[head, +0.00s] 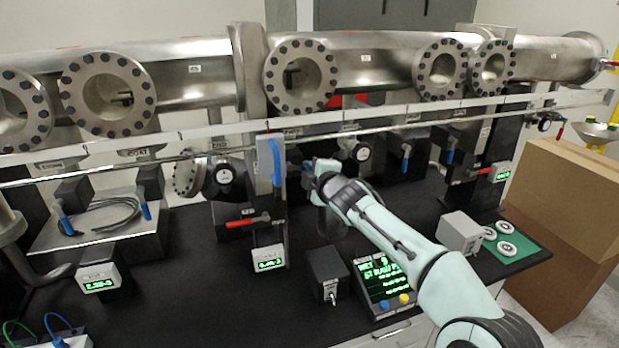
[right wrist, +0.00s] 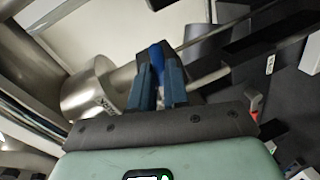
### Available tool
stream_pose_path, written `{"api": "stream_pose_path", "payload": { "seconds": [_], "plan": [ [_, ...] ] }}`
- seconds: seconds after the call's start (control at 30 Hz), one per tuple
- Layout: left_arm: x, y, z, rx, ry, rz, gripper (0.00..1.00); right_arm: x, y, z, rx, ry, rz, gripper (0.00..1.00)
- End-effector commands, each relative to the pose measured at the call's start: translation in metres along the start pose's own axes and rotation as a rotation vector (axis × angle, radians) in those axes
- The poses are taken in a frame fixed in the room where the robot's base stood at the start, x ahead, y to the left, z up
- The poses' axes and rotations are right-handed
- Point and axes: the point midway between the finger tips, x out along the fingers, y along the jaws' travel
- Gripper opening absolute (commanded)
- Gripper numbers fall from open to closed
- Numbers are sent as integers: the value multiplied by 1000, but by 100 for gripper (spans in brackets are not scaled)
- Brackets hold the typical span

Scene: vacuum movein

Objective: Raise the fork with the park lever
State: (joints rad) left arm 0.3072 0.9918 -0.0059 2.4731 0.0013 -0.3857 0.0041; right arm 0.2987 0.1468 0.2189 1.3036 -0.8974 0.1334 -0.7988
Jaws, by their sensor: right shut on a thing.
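My right gripper (head: 311,170) reaches in from the lower right to the valve row under the long steel pipe. In the right wrist view its two dark blue fingers (right wrist: 158,82) are shut on a bright blue lever handle (right wrist: 157,57), whose upper part shows between the fingertips. In the head view the gripper hides most of this handle. I cannot make out the fork clearly in either view. My left gripper is not in view.
A tall blue handle (head: 277,162) stands just left of my gripper, and a red handle (head: 241,223) sits lower left. A black switch box (head: 327,270) and a screen panel (head: 384,282) stand below. A long rail (head: 200,153) runs above. Bare black bench lies at left centre.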

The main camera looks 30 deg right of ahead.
Motion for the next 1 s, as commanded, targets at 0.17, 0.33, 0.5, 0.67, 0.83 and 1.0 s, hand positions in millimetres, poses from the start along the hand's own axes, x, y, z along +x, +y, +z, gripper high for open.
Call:
{"api": "stream_pose_path", "payload": {
  "seconds": [0.17,0.33,0.5,0.67,0.83,1.0],
  "plan": [
    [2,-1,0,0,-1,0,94,-1,6,-2,-131,-26,1,0],
    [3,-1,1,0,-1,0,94,-2,10,-3,-225,-45,1,0],
    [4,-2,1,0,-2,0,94,-2,13,-3,-286,-57,1,0],
    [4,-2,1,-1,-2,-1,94,-3,15,-4,-316,-63,3,0],
    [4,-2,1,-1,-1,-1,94,-4,17,-4,-326,-64,6,0],
    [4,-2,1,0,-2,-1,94,-4,18,-4,-326,-64,10,0]
  ]
}}
